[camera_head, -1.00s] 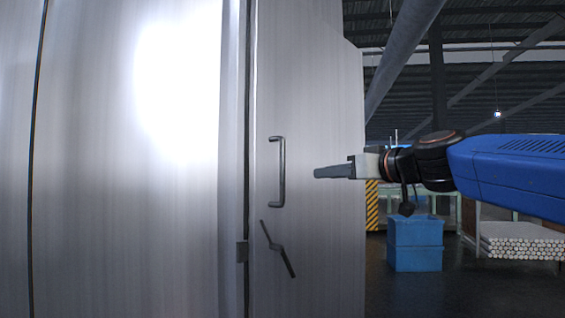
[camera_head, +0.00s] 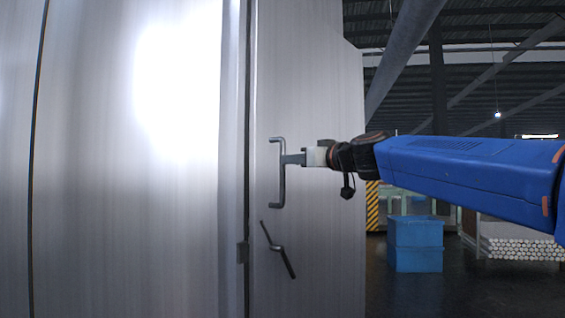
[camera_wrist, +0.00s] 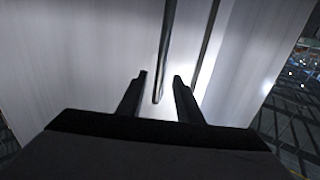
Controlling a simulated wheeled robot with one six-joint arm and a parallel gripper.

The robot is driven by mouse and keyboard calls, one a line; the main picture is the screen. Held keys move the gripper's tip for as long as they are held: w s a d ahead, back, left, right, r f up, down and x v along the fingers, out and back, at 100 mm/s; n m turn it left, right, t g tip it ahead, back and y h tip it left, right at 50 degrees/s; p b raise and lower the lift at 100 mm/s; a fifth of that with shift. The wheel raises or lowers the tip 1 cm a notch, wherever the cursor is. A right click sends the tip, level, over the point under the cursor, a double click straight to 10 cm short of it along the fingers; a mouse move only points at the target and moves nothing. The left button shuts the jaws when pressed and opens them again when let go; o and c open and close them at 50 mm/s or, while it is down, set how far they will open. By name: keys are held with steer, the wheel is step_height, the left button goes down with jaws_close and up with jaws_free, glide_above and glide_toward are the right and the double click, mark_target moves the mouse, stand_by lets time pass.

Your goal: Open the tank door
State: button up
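The tank door (camera_head: 310,80) is a tall grey metal panel right of a vertical seam in the head view, and it looks closed. Its bar handle (camera_head: 282,190) is a dark vertical pull with bent ends. A dark tilted lever latch (camera_head: 278,248) sits below it. My gripper (camera_head: 288,159) is at the handle's middle in the head view. In the wrist view my gripper (camera_wrist: 160,82) has its two dark fingers apart, with the handle bar (camera_wrist: 165,60) between them and a gap on both sides. Contact with the handle is not visible.
Blue crates (camera_head: 415,245) stand on the dark floor to the right of the door. A rack of pale tubes (camera_head: 520,248) and a yellow-black striped post (camera_head: 373,205) are behind.

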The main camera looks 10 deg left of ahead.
steer(key=shift+x, duration=2.95)
steer(key=shift+c, duration=0.4)
jaws_close()
